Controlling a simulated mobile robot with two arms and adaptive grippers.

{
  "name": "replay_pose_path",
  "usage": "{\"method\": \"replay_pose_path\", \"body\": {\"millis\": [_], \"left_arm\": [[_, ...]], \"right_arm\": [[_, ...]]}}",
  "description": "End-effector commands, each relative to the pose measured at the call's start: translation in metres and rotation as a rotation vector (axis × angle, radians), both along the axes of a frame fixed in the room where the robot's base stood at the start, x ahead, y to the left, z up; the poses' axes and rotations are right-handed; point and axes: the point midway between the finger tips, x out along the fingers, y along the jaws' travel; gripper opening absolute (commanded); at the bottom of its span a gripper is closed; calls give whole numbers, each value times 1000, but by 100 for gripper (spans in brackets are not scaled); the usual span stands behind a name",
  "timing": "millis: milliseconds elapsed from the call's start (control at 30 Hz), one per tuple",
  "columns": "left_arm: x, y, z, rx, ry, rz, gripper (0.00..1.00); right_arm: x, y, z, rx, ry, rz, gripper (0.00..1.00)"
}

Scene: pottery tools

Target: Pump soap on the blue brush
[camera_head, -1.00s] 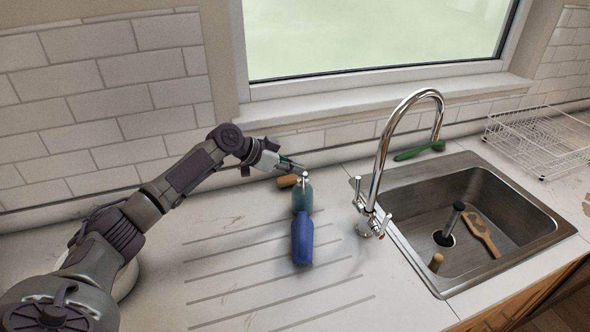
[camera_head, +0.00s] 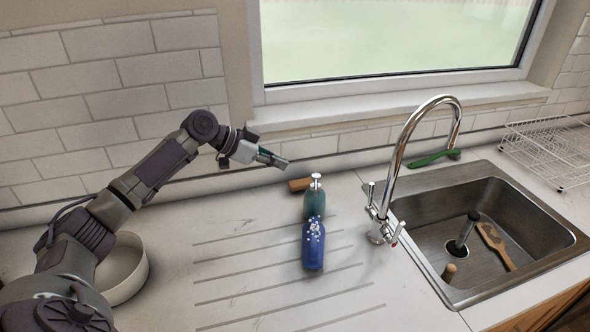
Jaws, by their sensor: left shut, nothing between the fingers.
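The teal soap bottle (camera_head: 316,202) with a metal pump top stands upright on the ribbed counter, left of the tap. The blue brush (camera_head: 313,250) lies right in front of it, with white soap specks on its upper part. My left gripper (camera_head: 282,162) is shut and empty. It is in the air up and to the left of the pump top, apart from it. My right gripper is not in view.
The tall tap (camera_head: 385,180) stands right of the bottle, by the sink (camera_head: 430,262) holding a wooden brush (camera_head: 494,243) and a dark-headed tool. A green brush (camera_head: 433,158) lies behind. A white bowl (camera_head: 132,272) sits beside my left arm.

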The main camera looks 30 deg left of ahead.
Motion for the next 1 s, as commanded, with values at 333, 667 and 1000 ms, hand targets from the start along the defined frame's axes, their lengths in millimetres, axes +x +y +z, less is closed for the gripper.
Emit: {"method": "replay_pose_path", "body": {"millis": [333,667,1000], "left_arm": [[-15,13,16,-1,-3,0,0],[-15,13,16,-1,-4,0,0],[-14,13,16,-1,-4,0,0]], "right_arm": [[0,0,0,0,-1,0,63],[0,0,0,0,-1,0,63],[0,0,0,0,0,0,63]]}}
